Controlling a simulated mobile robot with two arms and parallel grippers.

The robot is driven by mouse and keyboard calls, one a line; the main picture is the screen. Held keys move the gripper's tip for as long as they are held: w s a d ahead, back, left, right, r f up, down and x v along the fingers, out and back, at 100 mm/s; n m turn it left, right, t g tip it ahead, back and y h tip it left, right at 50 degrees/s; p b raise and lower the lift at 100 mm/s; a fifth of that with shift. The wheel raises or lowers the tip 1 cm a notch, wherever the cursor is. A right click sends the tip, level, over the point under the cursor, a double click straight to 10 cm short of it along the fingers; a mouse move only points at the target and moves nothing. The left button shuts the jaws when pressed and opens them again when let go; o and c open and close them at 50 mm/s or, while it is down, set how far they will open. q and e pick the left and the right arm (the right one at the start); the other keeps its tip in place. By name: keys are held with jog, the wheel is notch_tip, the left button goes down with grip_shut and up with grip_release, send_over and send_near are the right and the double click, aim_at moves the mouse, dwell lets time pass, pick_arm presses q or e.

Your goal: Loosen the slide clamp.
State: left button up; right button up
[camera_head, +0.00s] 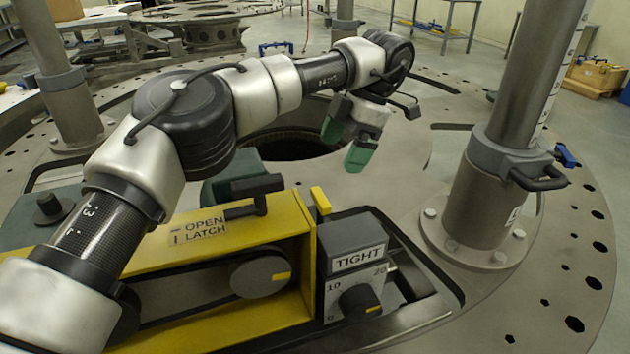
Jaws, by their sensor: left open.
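No part in view is labelled as the slide clamp. A grey collar (508,154) with a dark lever handle (540,180) sits around the right post (535,70), which carries a scale strip. A grey box marked TIGHT (352,247) stands at the right end of a yellow housing, with a black knob (360,300) and a 0-10-20 scale on its front. My left gripper (346,143) has green fingertips, spread apart and empty. It hangs above the round plate, beyond the TIGHT box and left of the post, touching neither. My right gripper is not in view.
The yellow housing (215,262) carries an OPEN LATCH label, a black lever (257,187) and a round dial (260,278). A yellow tab (320,200) stands beside the box. The perforated plate (455,93) has a large central hole (298,146). Another post (68,100) stands left.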

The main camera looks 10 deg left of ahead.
aim_at(321, 196)
pick_arm(q)
jog(key=x, duration=0.8)
jog(key=shift+s+f, duration=0.2)
jog(key=shift+f, duration=0.1)
jog(key=shift+s+a+f, duration=0.2)
jog(key=shift+f, duration=0.4)
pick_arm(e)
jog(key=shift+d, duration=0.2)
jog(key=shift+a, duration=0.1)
pick_arm(q)
jog(key=shift+c, duration=0.5)
jog(key=c, duration=0.8)
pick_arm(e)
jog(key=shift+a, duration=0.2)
